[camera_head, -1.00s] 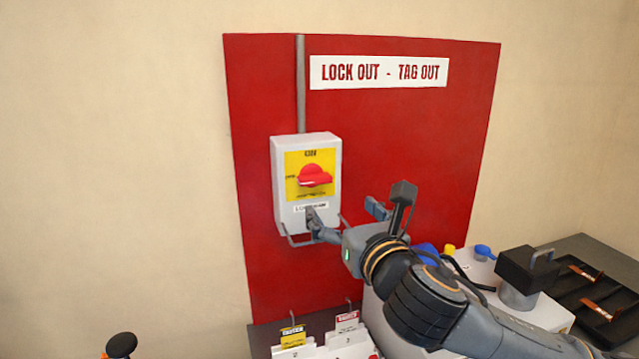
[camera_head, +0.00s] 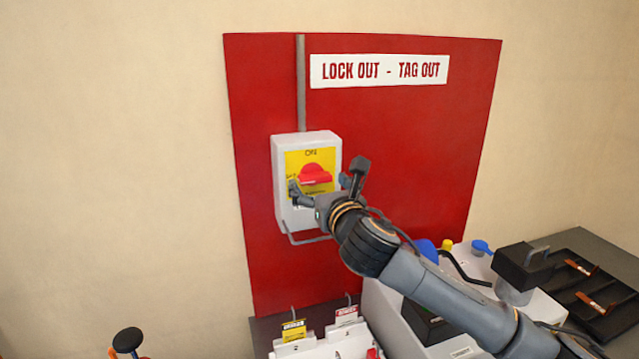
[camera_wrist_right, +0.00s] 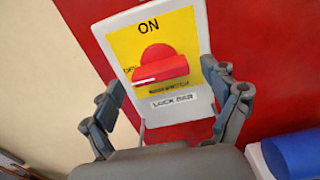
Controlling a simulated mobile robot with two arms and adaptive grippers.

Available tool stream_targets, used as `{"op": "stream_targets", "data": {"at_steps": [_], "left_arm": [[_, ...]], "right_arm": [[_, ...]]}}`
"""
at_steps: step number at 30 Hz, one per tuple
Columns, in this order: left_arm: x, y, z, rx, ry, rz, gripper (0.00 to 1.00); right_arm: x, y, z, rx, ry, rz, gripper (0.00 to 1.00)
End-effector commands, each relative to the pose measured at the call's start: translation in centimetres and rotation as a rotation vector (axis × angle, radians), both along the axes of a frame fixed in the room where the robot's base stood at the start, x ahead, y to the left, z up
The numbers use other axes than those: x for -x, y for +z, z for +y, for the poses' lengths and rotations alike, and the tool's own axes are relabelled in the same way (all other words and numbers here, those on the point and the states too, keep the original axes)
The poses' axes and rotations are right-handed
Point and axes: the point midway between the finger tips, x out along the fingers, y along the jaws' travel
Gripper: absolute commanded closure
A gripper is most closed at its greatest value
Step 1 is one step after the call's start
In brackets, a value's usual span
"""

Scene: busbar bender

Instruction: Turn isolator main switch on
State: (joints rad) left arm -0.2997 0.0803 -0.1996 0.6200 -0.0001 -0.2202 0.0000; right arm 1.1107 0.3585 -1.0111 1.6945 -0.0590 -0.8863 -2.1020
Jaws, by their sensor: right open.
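The isolator main switch is a light grey box (camera_head: 280,190) on the red board, with a yellow plate and a red rotary knob (camera_head: 315,175). The knob's bar lies roughly level. In the right wrist view the knob (camera_wrist_right: 158,66) shows under the word ON, with a "LOCK BAR" label below it. My right gripper (camera_head: 322,182) is open in front of the box, just below the knob. In the wrist view its fingers (camera_wrist_right: 168,98) are spread to either side of the knob's lower area, and I see no contact. My left gripper is not in view.
The red board (camera_head: 400,140) carries a "LOCK OUT - TAG OUT" sign (camera_head: 379,71). A metal bar (camera_head: 305,240) runs below the switch box. Tag holders (camera_head: 320,340), a grey device (camera_head: 520,275) and a black tray (camera_head: 590,290) stand below and to the right.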

Motion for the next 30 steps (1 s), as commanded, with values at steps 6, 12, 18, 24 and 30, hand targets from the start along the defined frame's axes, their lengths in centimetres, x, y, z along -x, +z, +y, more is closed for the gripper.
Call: {"op": "stream_targets", "data": {"at_steps": [6,12,18,24,30], "left_arm": [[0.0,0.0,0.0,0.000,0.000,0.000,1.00],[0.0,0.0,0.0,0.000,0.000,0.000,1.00],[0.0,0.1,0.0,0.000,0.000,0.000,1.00],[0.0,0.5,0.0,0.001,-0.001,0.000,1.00],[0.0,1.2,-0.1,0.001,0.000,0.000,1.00]], "right_arm": [[0.0,0.0,0.0,0.000,0.000,0.000,0.38],[0.0,0.0,0.0,0.000,0.000,0.000,0.67],[0.0,0.0,0.0,-0.014,0.000,0.005,0.68],[0.0,0.0,0.0,-0.085,0.000,0.030,0.68],[0.0,0.1,0.0,-0.226,0.000,0.075,0.68]]}}
